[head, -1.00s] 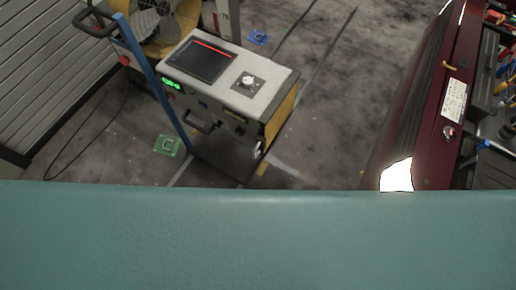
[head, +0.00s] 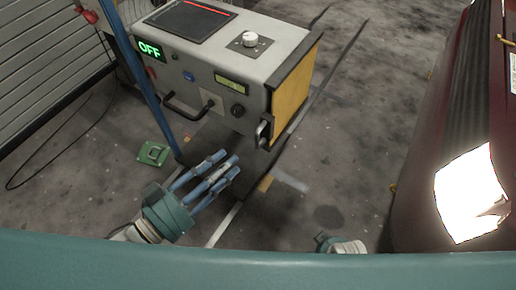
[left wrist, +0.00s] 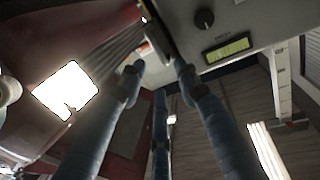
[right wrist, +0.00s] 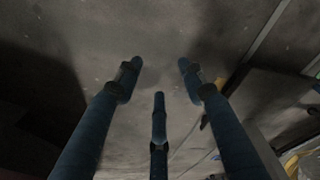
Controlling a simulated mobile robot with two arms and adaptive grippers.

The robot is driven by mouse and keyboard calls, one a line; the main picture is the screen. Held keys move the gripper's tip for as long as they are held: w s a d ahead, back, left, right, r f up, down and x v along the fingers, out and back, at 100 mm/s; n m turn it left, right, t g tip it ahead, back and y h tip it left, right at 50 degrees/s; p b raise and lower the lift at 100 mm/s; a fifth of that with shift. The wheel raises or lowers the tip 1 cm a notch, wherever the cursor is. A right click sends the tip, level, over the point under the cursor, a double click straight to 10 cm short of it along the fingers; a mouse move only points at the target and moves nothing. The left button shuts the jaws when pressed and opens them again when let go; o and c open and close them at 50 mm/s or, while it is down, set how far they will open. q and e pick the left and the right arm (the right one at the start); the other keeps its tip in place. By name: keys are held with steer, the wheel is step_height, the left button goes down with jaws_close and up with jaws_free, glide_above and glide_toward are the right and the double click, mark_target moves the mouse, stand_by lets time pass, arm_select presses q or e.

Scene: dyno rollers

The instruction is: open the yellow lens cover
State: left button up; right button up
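The yellow lens cover (head: 297,92) is the flat yellow panel on the right end of the grey machine (head: 210,75); it looks closed. A metal handle (head: 264,131) sits at its lower front edge. My left gripper (head: 225,165) is below and left of this handle, apart from it in the head view. Its three blue fingers are spread and empty. In the left wrist view the handle (left wrist: 156,42) appears just beyond the fingertips (left wrist: 158,68). My right gripper (right wrist: 159,65) is open and empty over bare floor; the head view shows only a small part of that arm.
The machine's front has a green OFF display (head: 149,50), a black handle (head: 187,108) and a knob (head: 238,110). A dark red car (head: 425,180) with a bright headlight (head: 472,195) stands at right. Bare floor lies between. A green piece (head: 153,154) lies on the floor at left.

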mark_target(257, 139)
arm_select(q)
steer(key=x, duration=1)
steer(key=shift+w+d+r, duration=0.2)
steer(key=shift+d+r, duration=0.1)
steer(key=shift+d, duration=0.1)
arm_select(e)
steer(key=shift+w+r, duration=0.2)
steer(key=shift+r, duration=0.35)
steer(key=shift+w+r, duration=0.2)
steer(key=shift+r, duration=0.35)
arm_select(q)
steer(key=shift+c, duration=0.5)
jaws_close()
